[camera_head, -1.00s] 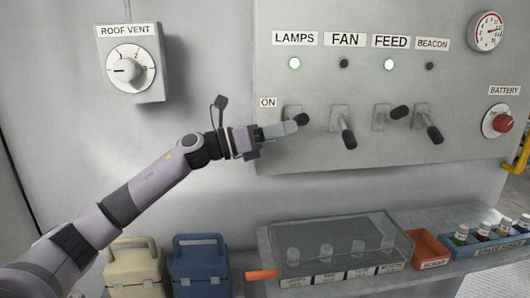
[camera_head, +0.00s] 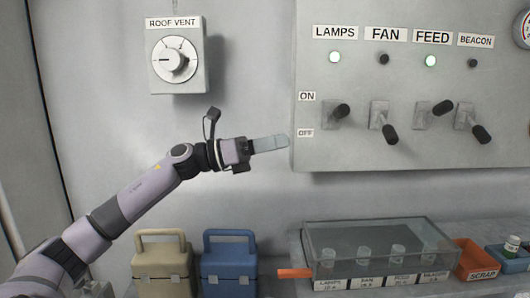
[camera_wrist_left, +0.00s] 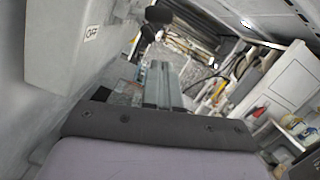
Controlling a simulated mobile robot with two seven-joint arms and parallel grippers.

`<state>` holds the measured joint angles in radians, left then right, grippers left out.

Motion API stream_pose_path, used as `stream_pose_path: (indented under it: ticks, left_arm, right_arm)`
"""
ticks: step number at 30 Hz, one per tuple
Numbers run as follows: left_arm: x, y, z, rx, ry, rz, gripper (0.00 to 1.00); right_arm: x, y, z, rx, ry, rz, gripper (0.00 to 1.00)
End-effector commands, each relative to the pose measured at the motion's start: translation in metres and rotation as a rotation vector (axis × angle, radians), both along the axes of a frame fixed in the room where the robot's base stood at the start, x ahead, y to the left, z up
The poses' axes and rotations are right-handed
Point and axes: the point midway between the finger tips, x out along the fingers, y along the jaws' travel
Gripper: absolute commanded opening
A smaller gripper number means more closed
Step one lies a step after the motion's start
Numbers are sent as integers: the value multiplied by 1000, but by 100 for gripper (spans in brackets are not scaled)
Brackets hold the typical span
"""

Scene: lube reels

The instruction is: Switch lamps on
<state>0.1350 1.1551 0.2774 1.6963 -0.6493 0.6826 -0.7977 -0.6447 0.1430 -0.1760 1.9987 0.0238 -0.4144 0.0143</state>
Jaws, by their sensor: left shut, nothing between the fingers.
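The LAMPS lever (camera_head: 342,111) is tilted up toward the ON label (camera_head: 307,97), and the lamp indicator (camera_head: 334,57) above it glows. My left gripper (camera_head: 286,141) is shut and empty, apart from the lever, to its lower left at the left edge of the switch panel (camera_head: 400,157). The gripper's closed fingers (camera_wrist_left: 161,84) also show in the left wrist view, with the OFF label (camera_wrist_left: 91,32) at upper left. My right gripper is not in view.
The FAN lever (camera_head: 390,134) and BEACON lever (camera_head: 481,134) point down; the FEED lever (camera_head: 443,107) points up with its light lit. Below stand a clear covered box (camera_head: 365,240), a blue case (camera_head: 229,266) and a beige case (camera_head: 161,266). A roof vent dial (camera_head: 174,59) hangs left.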

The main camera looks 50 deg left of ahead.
Motion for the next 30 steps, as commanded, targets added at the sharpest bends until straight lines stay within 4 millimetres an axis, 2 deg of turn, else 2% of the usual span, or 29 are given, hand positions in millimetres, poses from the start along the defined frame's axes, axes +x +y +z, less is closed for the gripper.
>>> stream_pose_path:
  ticks: [10, 30]
  left_arm:
    - [-15, 12, -4, -2, 1, 1, 0]
    - [-16, 13, -3, -1, 0, 1, 0]
  right_arm:
    - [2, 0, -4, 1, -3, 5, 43]
    - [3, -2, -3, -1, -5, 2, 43]
